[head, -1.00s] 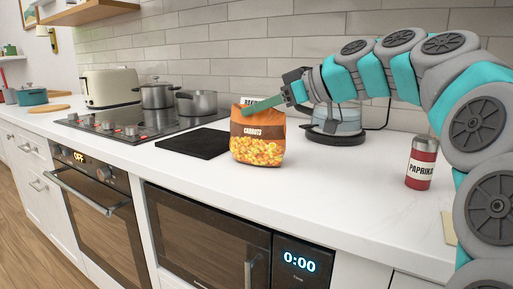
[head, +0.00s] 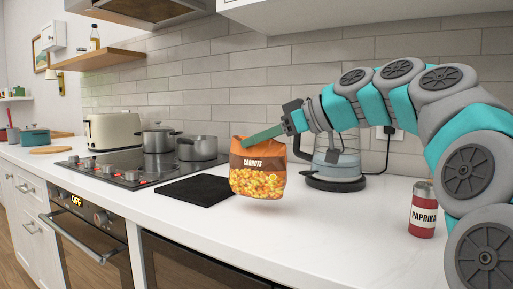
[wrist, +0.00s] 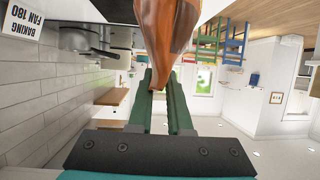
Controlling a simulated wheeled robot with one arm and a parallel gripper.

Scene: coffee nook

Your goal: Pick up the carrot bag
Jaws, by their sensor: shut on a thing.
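The carrot bag (head: 258,172) is orange and brown with "CARROTS" on its front and a picture of cut carrots. It hangs upright in the head view, its bottom a little above the white counter. My gripper (head: 246,141) has its green fingers shut on the upper part of the bag, from the right. In the wrist view the bag (wrist: 168,35) fills the top middle, between and beyond the green fingertips of my gripper (wrist: 163,84). The far finger is mostly hidden in the head view.
A black mat (head: 196,190) lies just left of the bag. Behind it is a cooktop (head: 125,172) with pots. A glass kettle (head: 336,165) stands behind my gripper, and a red paprika jar (head: 422,212) is at right. The front counter is clear.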

